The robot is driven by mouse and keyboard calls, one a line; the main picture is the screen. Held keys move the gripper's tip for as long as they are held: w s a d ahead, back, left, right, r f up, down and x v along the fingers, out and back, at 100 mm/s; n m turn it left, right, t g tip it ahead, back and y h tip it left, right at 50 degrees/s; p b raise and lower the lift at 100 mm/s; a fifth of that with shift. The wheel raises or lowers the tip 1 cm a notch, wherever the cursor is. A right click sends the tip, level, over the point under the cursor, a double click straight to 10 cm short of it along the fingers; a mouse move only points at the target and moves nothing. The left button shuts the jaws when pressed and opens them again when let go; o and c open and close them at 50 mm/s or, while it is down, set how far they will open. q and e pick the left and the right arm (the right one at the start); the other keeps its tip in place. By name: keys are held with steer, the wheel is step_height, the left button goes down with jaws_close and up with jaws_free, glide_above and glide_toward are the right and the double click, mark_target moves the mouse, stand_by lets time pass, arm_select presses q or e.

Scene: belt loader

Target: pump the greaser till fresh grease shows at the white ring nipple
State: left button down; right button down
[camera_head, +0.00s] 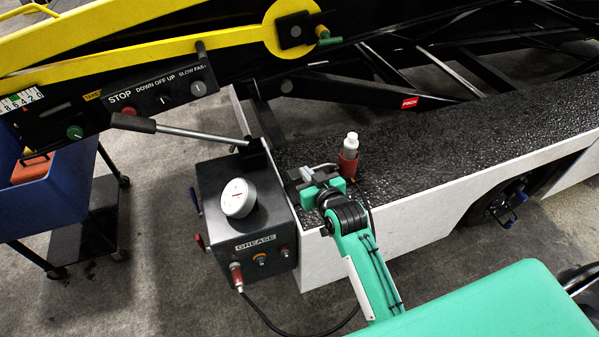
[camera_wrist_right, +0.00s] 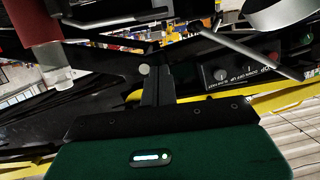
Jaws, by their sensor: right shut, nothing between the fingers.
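My right gripper (camera_head: 305,176) is shut and empty over the edge of the black deck, right of the greaser and apart from the lever. Its closed fingers (camera_wrist_right: 157,85) show in the right wrist view. I cannot make out a white ring nipple or any fresh grease. My left gripper is not in view.
A white-capped bottle in a red holder (camera_head: 348,162) stands on the deck just beyond my right gripper. A control panel (camera_head: 160,92) and yellow boom (camera_head: 120,35) lie above the lever. A blue bin (camera_head: 60,195) is at left. A hose (camera_head: 290,330) runs from the greaser.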

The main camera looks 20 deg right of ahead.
glide_above(299, 175)
steer(key=s, duration=0.2)
steer(key=f+p, duration=0.1)
steer(key=f, duration=0.4)
steer(key=shift+w+a+f+p, duration=0.15)
steer(key=shift+w+a+p, duration=0.05)
steer(key=shift+p, duration=0.2)
steer(key=shift+f, duration=0.1)
steer(key=f, duration=0.1)
steer(key=f+n+b, duration=0.1)
steer(key=f, duration=0.1)
steer(key=f+n+h+b, duration=0.1)
steer(key=f, duration=0.1)
steer(key=shift+s+a, duration=0.1)
steer(key=shift+a, duration=0.3)
steer(key=shift+f, duration=0.3)
